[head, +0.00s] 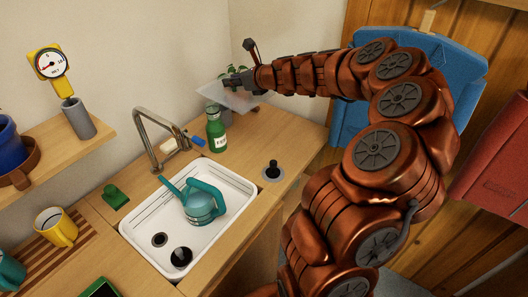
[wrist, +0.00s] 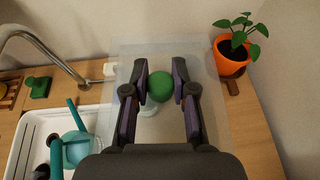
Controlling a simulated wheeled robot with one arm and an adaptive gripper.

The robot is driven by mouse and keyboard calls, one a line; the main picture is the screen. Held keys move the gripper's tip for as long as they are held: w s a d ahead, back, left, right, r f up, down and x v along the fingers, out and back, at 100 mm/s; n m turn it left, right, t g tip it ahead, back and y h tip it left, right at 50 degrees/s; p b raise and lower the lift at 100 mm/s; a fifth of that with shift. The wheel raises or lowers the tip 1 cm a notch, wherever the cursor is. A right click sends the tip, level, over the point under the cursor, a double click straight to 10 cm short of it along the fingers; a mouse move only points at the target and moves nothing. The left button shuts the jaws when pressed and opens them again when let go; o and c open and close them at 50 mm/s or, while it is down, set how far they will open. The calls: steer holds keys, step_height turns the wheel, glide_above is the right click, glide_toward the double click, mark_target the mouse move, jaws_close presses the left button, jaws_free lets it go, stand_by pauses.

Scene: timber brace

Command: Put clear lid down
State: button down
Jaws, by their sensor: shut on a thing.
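The clear lid (head: 226,97) is a thin see-through sheet hanging under my gripper (head: 232,83) in the head view, above the back right of the counter. In the wrist view the lid (wrist: 212,112) spreads out around the fingers. My gripper (wrist: 161,82) is shut on a round green knob (wrist: 160,88) that appears to belong to the lid. In the head view a green bottle (head: 216,134) stands on the counter just in front of and below the lid.
A white sink (head: 225,222) holds a teal watering can (head: 201,205), with a tap (head: 148,140) behind it. A plant in an orange pot (wrist: 229,58) stands right of the lid in the wrist view.

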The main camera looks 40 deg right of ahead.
steer(key=shift+y, duration=0.3)
steer(key=d+f+b, duration=0.1)
steer(key=d+b, duration=0.1)
steer(key=s+d+f+b, duration=0.1)
steer(key=d+f+b, duration=0.1)
steer(key=d+b, duration=0.1)
steer(key=s+d+f+b, duration=0.1)
steer(key=d+f+b, duration=0.1)
steer(key=d, duration=0.1)
steer(key=shift+n, duration=0.4)
steer(key=f+b, duration=0.1)
steer(key=f, duration=0.5)
steer(key=d+f+b, duration=0.1)
steer(key=f, duration=0.5)
steer(key=f+b, duration=0.1)
steer(key=f, duration=0.5)
steer(key=shift+s+d+f+b, duration=0.15)
steer(key=shift+s+d+b, duration=0.05)
steer(key=shift+s+b, duration=0.1)
steer(key=c, duration=0.9)
jaws_free()
steer(key=shift+f, duration=0.1)
steer(key=shift+c, duration=0.2)
